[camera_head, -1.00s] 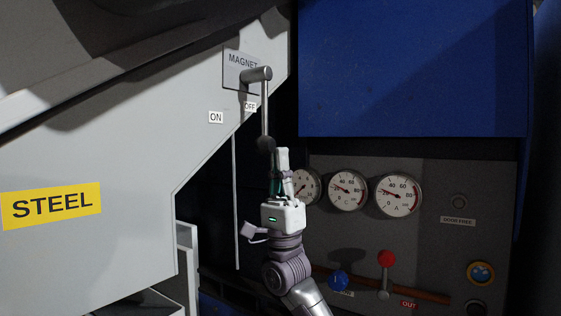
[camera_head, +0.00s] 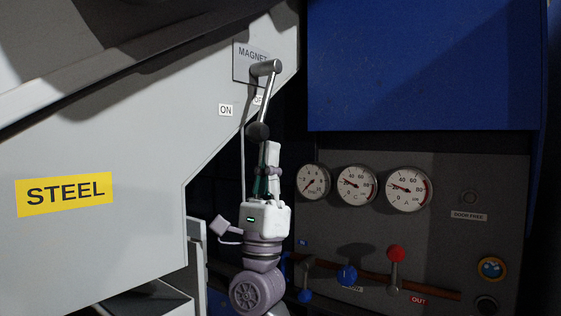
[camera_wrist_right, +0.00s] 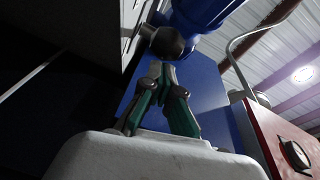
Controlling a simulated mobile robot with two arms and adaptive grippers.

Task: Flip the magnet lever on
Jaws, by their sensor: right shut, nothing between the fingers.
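The magnet lever is a metal rod (camera_head: 264,100) hanging from a pivot on the grey housing, with a dark round knob (camera_head: 258,131) at its lower end. It tilts with the knob to the left of the pivot, and its rod partly covers the OFF label (camera_head: 258,100). The ON label (camera_head: 225,110) is farther left. My right gripper (camera_head: 271,147) is shut and empty, its tips just below and right of the knob. In the right wrist view the knob (camera_wrist_right: 167,42) is right beyond the shut fingertips (camera_wrist_right: 161,68); they appear to touch. My left gripper is not in view.
A control panel with gauges (camera_head: 357,185), a red-knobbed lever (camera_head: 396,255) and a blue knob (camera_head: 347,275) stands to the right. A blue casing (camera_head: 420,65) is above it. The grey housing with a yellow STEEL sign (camera_head: 65,190) fills the left.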

